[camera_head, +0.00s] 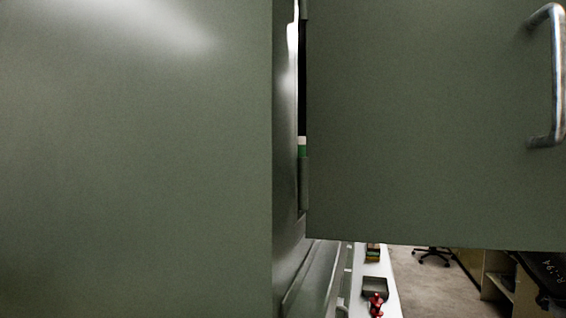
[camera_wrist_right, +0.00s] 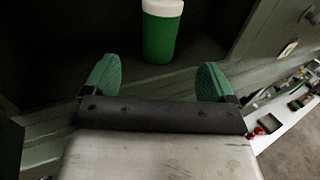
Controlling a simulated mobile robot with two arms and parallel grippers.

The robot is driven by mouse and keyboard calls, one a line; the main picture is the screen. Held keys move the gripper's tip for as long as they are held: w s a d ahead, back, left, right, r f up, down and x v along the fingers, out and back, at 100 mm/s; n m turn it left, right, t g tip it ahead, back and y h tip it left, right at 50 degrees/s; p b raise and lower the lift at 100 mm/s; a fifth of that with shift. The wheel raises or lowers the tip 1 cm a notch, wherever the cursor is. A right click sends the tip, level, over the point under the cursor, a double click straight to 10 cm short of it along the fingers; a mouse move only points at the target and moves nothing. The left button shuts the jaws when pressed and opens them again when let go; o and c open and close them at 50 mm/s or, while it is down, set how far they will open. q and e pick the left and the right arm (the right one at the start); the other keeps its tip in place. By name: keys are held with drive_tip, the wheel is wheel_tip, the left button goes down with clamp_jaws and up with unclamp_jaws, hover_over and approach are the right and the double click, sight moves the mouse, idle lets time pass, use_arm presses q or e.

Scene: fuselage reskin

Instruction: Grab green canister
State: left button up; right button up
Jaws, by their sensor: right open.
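The green canister (camera_wrist_right: 160,38) with a white lid stands upright on the dark floor inside a cabinet in the right wrist view. Its top is cut off by the picture edge. A thin sliver of green and white, likely the same canister (camera_head: 302,150), shows through the gap at the door hinge in the head view. My right gripper (camera_wrist_right: 158,80) is open, its two green fingers spread wide just short of the canister, which lies beyond and between them. Nothing is between the fingers. My left gripper is not in view.
The open cabinet door (camera_head: 430,120) with a metal handle (camera_head: 556,75) blocks much of the head view. The cabinet side (camera_head: 135,170) fills the left. Below is a white bench (camera_head: 388,268) with a grey tray (camera_head: 375,287) and red object (camera_head: 376,304). An office chair (camera_head: 433,254) stands farther back.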

sight(297, 158)
drive_tip(key=p+x, duration=0.3)
drive_tip(key=x, duration=0.2)
drive_tip(key=shift+w+a+r, duration=0.1)
drive_tip(key=shift+w+a, duration=0.05)
drive_tip(key=shift+w, duration=0.05)
drive_tip(key=p+x, duration=0.4)
drive_tip(key=shift+r, duration=0.4)
drive_tip(key=shift+w+a+f, duration=0.2)
drive_tip(key=shift+w+a, duration=0.1)
drive_tip(key=shift+a, duration=0.15)
drive_tip(key=shift+d, duration=0.1)
drive_tip(key=c, duration=0.4)
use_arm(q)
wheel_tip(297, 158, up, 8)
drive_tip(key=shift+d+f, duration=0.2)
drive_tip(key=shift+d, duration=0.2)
use_arm(e)
drive_tip(key=c, duration=0.7)
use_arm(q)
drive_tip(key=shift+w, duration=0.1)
